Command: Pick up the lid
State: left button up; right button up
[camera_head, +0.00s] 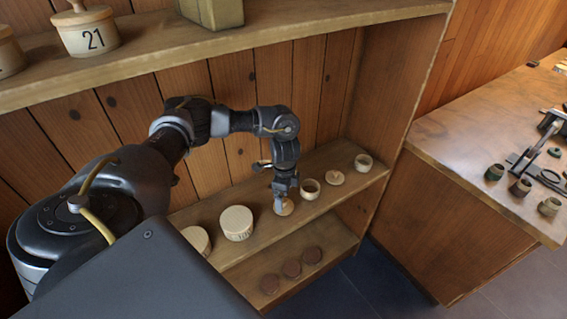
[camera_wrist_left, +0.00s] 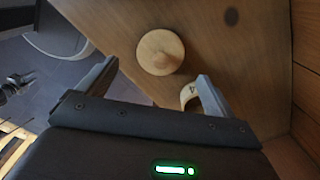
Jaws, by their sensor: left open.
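A round pale wooden lid (camera_head: 287,208) lies on the middle shelf board, partly hidden by my left gripper (camera_head: 283,192). My left gripper is open, pointing down just above this lid. In the left wrist view, a round lid with a knob (camera_wrist_left: 158,52) shows beyond and between the two open fingers (camera_wrist_left: 153,78), apart from both. A pale open pot (camera_head: 310,190) stands just right of the gripper in the head view. A second knobbed lid (camera_head: 335,178) lies further right on the same board.
Another open pot (camera_head: 363,163) stands at the board's right end, and a lidded jar (camera_head: 236,223) stands left of the gripper. Several dark round pieces (camera_head: 291,268) lie on the lower board. The upper shelf (camera_head: 230,42) overhangs the arm. A worktable (camera_head: 460,140) stands at right.

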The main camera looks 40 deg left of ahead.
aim_at(284, 201)
pick_arm(q)
jog(key=shift+f, duration=0.25)
jog(key=shift+f+p, duration=0.85)
jog(key=shift+f, duration=1.55)
jog(key=c, duration=1.1)
